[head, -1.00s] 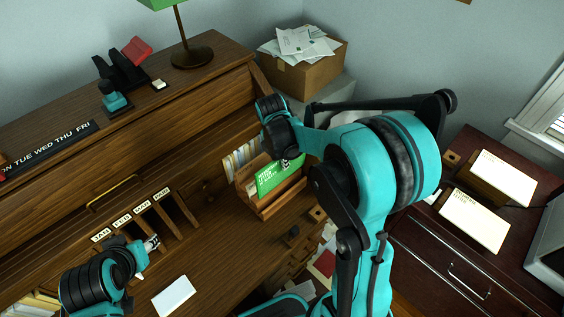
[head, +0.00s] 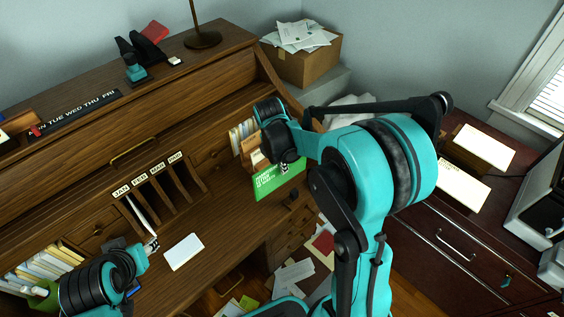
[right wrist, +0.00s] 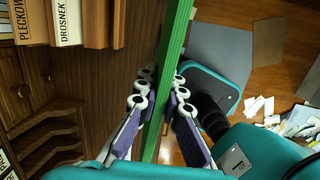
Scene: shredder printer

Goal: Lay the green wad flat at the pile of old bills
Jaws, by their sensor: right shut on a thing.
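The green wad (head: 278,180) is a flat green slab with white print. My right gripper (head: 284,163) is shut on it and holds it upright in front of the wooden letter rack (head: 250,147). In the right wrist view the wad (right wrist: 172,75) stands edge-on between both fingers of the gripper (right wrist: 160,105). My left gripper (head: 152,246) is low at the left, near the month slots; its fingers are too small to read. I cannot tell which papers are the old bills; cream paper stacks (head: 484,146) lie on the dark cabinet at the right.
A cardboard box (head: 305,65) heaped with papers stands behind the desk. A white card (head: 184,251) lies on the desk. Month slots (head: 165,190) are at the left. Loose papers (head: 293,275) litter the floor. A grey machine (head: 540,205) stands at the far right.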

